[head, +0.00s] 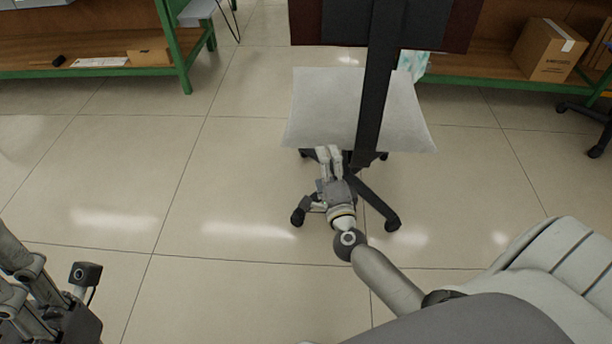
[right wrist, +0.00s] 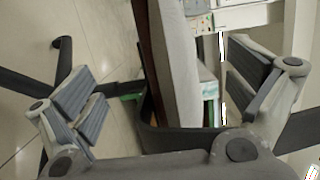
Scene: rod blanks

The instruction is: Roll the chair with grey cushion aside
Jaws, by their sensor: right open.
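The chair with the grey cushion (head: 322,98) stands in front of me in the head view. Its black back post (head: 375,95) rises on my side, up to a dark backrest (head: 455,22). Its black legs end in casters. My right gripper (head: 329,152) is at the cushion's near edge, left of the post. In the right wrist view its fingers are spread wide, with the cushion edge (right wrist: 178,70) and a black chair part between them; I cannot tell whether they touch. My left gripper (head: 18,275) is at the lower left, away from the chair, partly cut off.
A green-framed shelf (head: 187,60) stands at the upper left. Another shelf (head: 480,72) with a cardboard box (head: 550,50) stands at the upper right. Black chair legs (head: 590,118) show at the right edge. The tiled floor left of the chair is clear.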

